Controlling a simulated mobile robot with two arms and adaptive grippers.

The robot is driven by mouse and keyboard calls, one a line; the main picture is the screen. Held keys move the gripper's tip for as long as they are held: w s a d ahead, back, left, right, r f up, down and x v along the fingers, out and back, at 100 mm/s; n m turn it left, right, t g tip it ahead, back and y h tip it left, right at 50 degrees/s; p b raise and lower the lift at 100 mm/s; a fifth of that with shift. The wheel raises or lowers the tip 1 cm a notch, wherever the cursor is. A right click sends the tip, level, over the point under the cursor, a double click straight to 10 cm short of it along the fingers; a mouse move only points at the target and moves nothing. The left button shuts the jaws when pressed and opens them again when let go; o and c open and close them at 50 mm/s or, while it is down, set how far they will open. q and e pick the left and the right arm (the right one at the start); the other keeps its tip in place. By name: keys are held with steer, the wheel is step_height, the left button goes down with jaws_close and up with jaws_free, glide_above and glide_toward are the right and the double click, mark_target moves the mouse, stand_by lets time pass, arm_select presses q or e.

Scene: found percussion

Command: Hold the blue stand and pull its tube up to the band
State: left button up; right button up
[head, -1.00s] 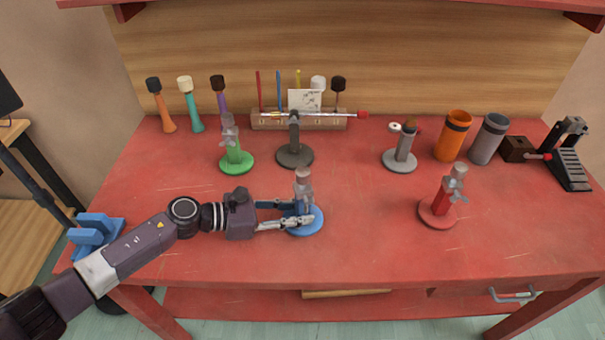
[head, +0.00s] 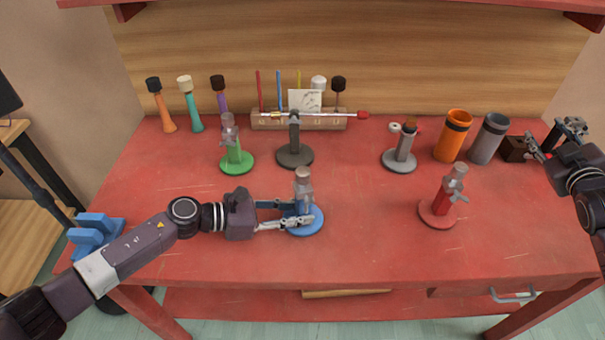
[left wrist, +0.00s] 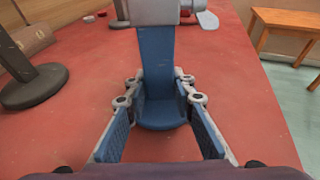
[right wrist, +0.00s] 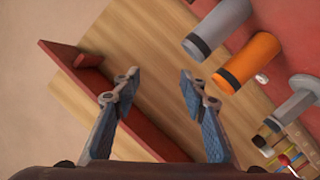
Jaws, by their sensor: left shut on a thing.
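The blue stand (head: 310,226) stands upright at the front middle of the red table, with a round base and a blue post. A grey clamp and a short grey tube (head: 303,174) top it; no band is clear on the tube. The post also shows in the left wrist view (left wrist: 157,60). My left gripper (head: 299,213) is shut on the post from the left, low above the base. Its fingers (left wrist: 159,88) sit on both sides of the post. My right gripper (head: 551,139) is open and empty above the table's right edge; its fingers (right wrist: 158,84) are apart.
A red stand (head: 439,208) is to the right and a green stand (head: 237,160) to the back left. A dark stand (head: 295,154), a grey stand (head: 400,163), an orange cup (head: 452,138) and a grey cup (head: 487,142) stand behind. The table between blue and red stands is clear.

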steer(key=a+f+n+y, duration=0.1)
steer(key=a+n+y, duration=0.35)
steer(key=a, duration=1.15)
steer(key=m+y, duration=0.3)
steer(key=y, duration=0.7)
glide_toward(307, 181)
steer(key=shift+g, duration=0.3)
steer(key=x, duration=1.1)
steer(key=shift+w+a+r, duration=0.15)
steer(key=shift+w+r, duration=0.1)
steer(key=shift+w, duration=0.1)
steer(key=shift+c, duration=0.3)
jaws_close()
